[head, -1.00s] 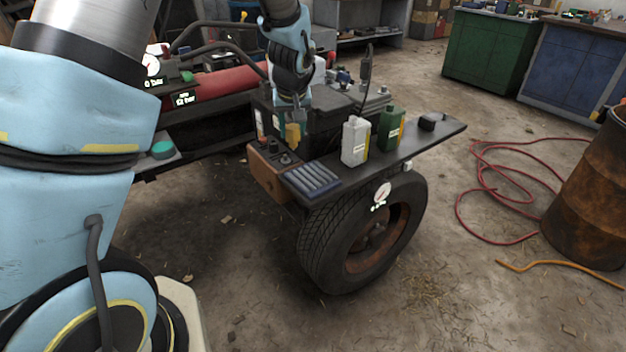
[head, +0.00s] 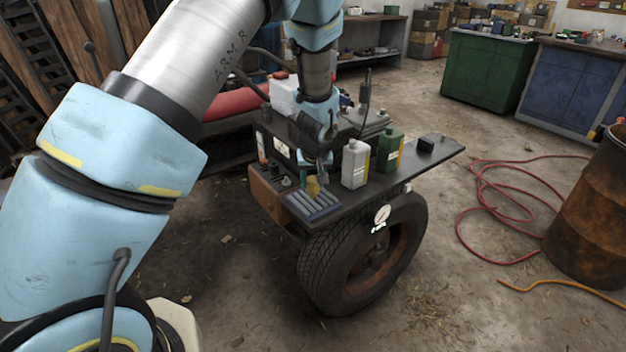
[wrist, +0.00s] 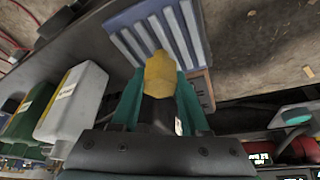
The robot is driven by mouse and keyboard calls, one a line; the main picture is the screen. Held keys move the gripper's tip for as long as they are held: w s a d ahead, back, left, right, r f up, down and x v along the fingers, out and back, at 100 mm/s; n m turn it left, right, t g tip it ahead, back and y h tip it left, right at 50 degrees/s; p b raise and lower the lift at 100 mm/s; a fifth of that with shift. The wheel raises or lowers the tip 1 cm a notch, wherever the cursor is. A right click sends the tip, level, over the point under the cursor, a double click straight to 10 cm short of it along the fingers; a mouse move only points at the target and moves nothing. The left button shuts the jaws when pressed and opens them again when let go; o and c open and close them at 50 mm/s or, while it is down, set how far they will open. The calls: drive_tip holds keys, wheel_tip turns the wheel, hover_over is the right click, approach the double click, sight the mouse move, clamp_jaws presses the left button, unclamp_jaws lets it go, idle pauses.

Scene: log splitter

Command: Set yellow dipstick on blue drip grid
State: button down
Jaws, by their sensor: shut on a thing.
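The yellow dipstick (wrist: 160,74) is held between the teal fingers of my gripper (wrist: 158,95) in the wrist view. In the head view, the yellow dipstick (head: 312,187) shows just below my gripper (head: 318,172). The blue drip grid (head: 318,205) is a slatted rack near the front left of the dark fender shelf. In the wrist view the blue drip grid (wrist: 172,32) lies just beyond the dipstick's tip. The dipstick appears over the grid's back edge; I cannot tell whether they touch. Its lower end is partly hidden.
A white jug (head: 355,164) and a green jug (head: 389,151) stand right of the grid on the shelf (head: 430,160). A small black box (head: 433,142) sits farther right. A brown box (head: 268,194) is left of the grid. The tyre (head: 345,265) is below.

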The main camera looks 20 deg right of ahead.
drive_tip(key=shift+f, duration=0.1)
drive_tip(key=shift+f, duration=0.15)
drive_tip(key=shift+c, duration=2)
unclamp_jaws()
drive_tip(key=b+v, duration=0.1)
drive_tip(key=v, duration=1.1)
drive_tip(key=shift+b, duration=0.4)
drive_tip(key=w+a+r+n, duration=0.1)
drive_tip(key=w+a, duration=0.1)
drive_tip(key=a, duration=0.8)
drive_tip(key=s+a+g, duration=0.1)
drive_tip(key=s+a, duration=0.3)
drive_tip(key=a, duration=0.8)
drive_tip(key=s+a+r+n+g+y, duration=0.1)
drive_tip(key=s+a, duration=0.3)
drive_tip(key=a, duration=0.9)
drive_tip(key=shift+s+a+r+n+g, duration=0.2)
drive_tip(key=shift+s+a+n+g, duration=0.05)
drive_tip(key=shift+s+n+g, duration=0.05)
